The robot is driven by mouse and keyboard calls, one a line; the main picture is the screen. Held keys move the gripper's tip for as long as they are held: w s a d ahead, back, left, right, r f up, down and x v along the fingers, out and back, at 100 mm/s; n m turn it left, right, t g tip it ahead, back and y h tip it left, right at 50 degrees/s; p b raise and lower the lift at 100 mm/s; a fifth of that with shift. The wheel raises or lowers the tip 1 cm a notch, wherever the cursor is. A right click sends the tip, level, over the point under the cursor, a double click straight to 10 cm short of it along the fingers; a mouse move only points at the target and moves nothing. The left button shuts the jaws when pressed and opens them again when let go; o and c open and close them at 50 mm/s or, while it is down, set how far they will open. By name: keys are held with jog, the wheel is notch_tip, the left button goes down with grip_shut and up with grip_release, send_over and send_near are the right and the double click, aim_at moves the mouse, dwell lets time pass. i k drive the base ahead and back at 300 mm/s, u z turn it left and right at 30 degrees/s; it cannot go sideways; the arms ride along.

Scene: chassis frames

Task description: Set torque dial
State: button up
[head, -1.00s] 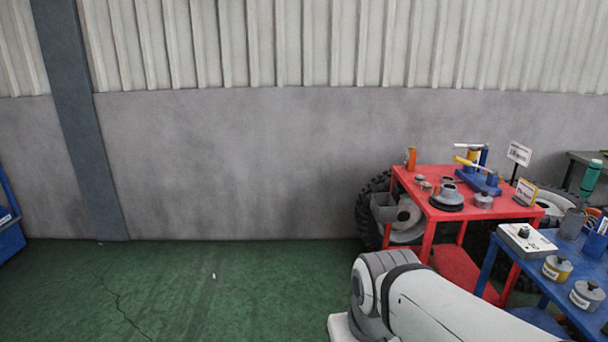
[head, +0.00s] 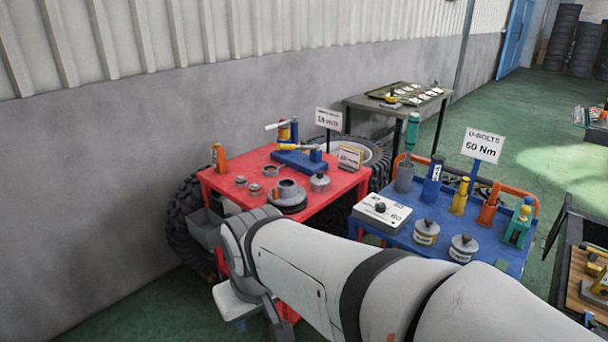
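The box stands at the left corner of the blue cart (head: 435,238). A sign reading "U-BOLTS 60 Nm" (head: 482,146) rises behind that cart. My white arm crosses the lower middle of the head view, in front of the red table and the box. My gripper's fingers do not show clearly at the arm's far end.
A red table (head: 247,190) left of the cart holds a blue fixture (head: 300,160), an orange bottle (head: 219,157) and several metal parts. Labelled tins (head: 426,232) and colored tools stand on the blue cart. A dark workbench (head: 398,100) is behind. Green floor (head: 520,110) is open at right.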

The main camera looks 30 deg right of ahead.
aim_at(381, 207)
jog(key=z, duration=0.85)
jog(key=i, duration=1.1)
jog(key=z, duration=0.65)
jog(key=i, duration=0.3)
jog(key=z, duration=0.35)
jog(key=k, duration=0.65)
jog(key=z, duration=0.25)
jog(key=i, duration=0.7)
jog(key=u, duration=0.15)
